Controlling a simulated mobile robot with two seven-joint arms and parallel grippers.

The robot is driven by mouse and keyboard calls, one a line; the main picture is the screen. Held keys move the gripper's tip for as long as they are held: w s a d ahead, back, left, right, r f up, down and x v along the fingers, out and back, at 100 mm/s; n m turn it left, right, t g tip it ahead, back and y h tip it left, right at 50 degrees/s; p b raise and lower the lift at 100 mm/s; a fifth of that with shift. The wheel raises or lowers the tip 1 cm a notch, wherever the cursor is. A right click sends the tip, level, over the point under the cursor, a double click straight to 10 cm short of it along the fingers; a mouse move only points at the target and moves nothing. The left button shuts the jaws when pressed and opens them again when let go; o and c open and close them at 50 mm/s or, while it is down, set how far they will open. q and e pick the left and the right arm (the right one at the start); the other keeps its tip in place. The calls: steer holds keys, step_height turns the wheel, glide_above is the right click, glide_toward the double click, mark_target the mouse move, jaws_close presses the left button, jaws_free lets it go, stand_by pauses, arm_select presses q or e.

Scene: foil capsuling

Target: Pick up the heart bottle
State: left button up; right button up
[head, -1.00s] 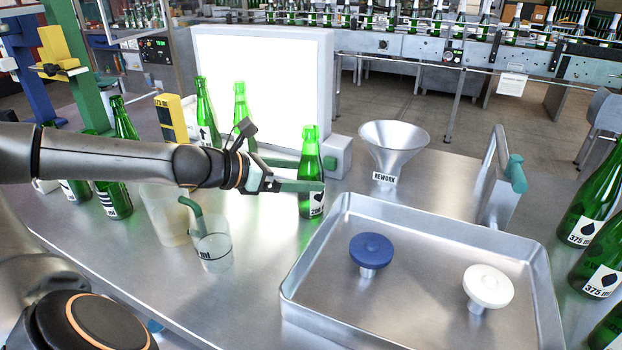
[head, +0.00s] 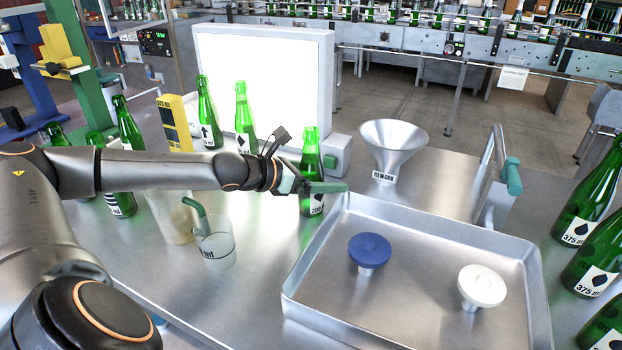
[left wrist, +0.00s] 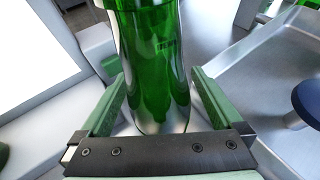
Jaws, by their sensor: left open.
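A green bottle (head: 310,160) stands upright on the metal table in front of the lit panel. Its label is mostly hidden by my gripper, so I cannot tell whether it bears a heart. My left gripper (head: 322,187) is open at the lower body of this bottle. In the left wrist view the green bottle (left wrist: 150,60) stands between the two open fingers (left wrist: 158,85), with gaps visible on both sides. Two more green bottles, one on the left (head: 206,112) and one on the right (head: 243,115), stand before the panel. My right gripper is not in view.
A metal tray (head: 400,305) with a blue stopper (head: 369,250) and a white stopper (head: 482,287) lies to the right. A REWORK funnel (head: 392,140) stands behind it. A clear cup (head: 215,245) is near my forearm. Several bottles (head: 580,210) stand at the right edge.

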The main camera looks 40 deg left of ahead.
arm_select(q)
jaws_close()
stand_by(0.8)
